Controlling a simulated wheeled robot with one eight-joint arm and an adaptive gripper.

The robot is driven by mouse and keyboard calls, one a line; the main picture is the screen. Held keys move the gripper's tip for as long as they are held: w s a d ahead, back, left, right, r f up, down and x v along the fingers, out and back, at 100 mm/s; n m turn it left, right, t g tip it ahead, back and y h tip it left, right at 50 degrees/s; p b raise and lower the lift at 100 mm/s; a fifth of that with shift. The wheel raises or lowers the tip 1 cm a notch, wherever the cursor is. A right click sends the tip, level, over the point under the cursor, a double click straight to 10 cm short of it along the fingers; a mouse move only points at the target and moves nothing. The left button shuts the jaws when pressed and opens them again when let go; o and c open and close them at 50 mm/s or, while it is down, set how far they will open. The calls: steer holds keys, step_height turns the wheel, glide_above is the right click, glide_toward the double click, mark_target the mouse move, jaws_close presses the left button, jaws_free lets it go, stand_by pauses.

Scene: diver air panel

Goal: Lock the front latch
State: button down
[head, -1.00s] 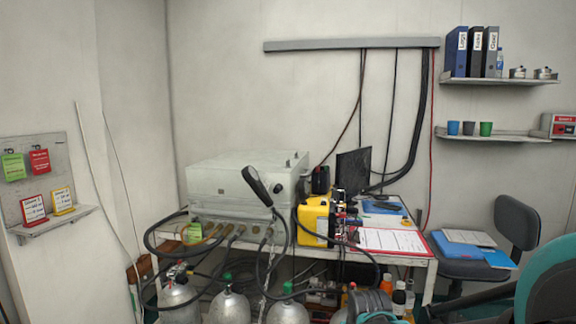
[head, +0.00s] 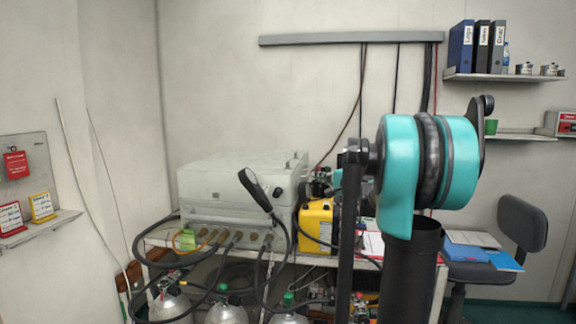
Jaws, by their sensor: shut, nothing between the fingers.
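The white air panel case (head: 235,178) stands on the bench, left of the middle, with its lid down. Small dark fittings show along its right top edge, but I cannot make out the front latch or its state at this size. My arm's teal joint and dark links rise in the right foreground, apart from the case in the picture. My gripper is not visible.
Hoses run from the front connectors to the cylinders (head: 226,314) below. A yellow unit (head: 316,222) stands right of the case. My arm covers much of the bench's right part. An office chair (head: 521,224) and wall shelves (head: 505,77) are at the right.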

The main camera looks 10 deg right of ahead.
mark_target(284, 171)
steer(key=w+a+r, duration=0.1)
steer(key=w+a, duration=0.2)
steer(key=w, duration=0.3)
steer(key=w+a+r+m, duration=0.1)
steer(key=w+a, duration=0.2)
steer(key=w, duration=0.3)
steer(key=shift+a+t, duration=0.4)
steer(key=shift+s+a, duration=0.2)
steer(key=shift+a, duration=0.35)
stand_by(0.9)
steer(key=shift+s+a, duration=0.1)
steer(key=shift+a, duration=1)
steer(key=shift+w+a, duration=0.2)
steer(key=shift+a, duration=0.25)
